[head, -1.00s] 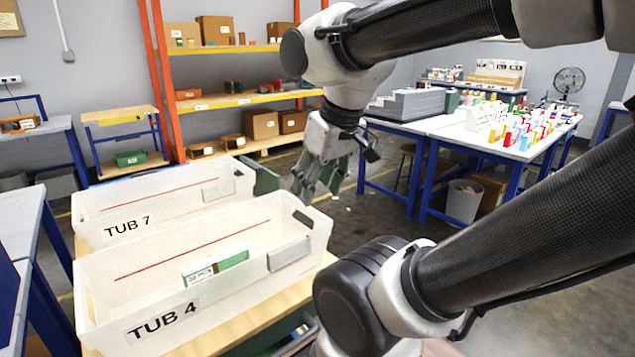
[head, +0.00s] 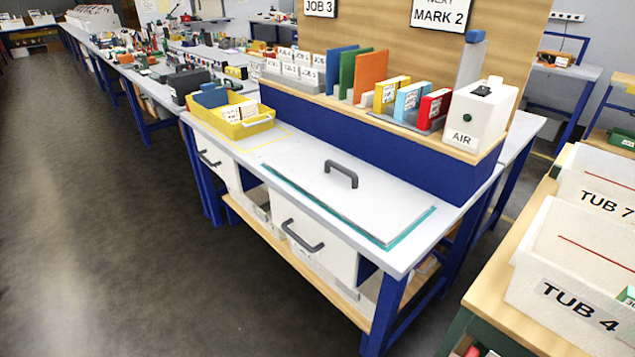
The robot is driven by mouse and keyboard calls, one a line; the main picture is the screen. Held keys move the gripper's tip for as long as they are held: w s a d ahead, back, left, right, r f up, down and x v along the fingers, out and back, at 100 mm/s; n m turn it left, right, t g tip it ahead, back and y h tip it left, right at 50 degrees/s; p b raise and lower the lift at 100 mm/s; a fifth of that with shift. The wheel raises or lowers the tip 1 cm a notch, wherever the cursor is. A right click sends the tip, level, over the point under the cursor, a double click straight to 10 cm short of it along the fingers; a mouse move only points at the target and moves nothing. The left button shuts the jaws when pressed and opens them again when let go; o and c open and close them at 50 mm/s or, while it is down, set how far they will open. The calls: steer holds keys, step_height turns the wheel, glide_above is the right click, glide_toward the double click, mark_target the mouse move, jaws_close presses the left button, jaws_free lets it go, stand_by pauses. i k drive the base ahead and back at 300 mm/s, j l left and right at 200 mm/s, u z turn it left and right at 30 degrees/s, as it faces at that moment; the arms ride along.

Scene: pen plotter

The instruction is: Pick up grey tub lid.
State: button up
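A flat light grey panel (head: 365,208) with a dark arched handle (head: 341,170) lies on the bench top in the head view; it looks like the grey tub lid, though no label shows on it. A teal edge (head: 405,236) shows along its front and right sides. Nothing lies on the panel. My gripper is not in view, so I cannot see whether it is open or shut.
A yellow bin (head: 232,115) stands on the bench left of the panel. Behind it, a blue-fronted shelf (head: 375,137) carries folders, small boxes and a white AIR box (head: 478,115). TUB 4 (head: 575,290) and TUB 7 (head: 600,185) stand at right. Floor (head: 110,220) at left is clear.

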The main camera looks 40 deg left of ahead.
mark_target(383, 208)
steer(key=j+u, duration=0.15)
steer(key=u, duration=1.4)
steer(key=i+j+u, duration=0.1)
steer(key=i+j, duration=0.2)
steer(key=j, duration=0.15)
steer(key=i+j+u, duration=0.1)
steer(key=i+j, duration=0.3)
steer(key=i, duration=0.3)
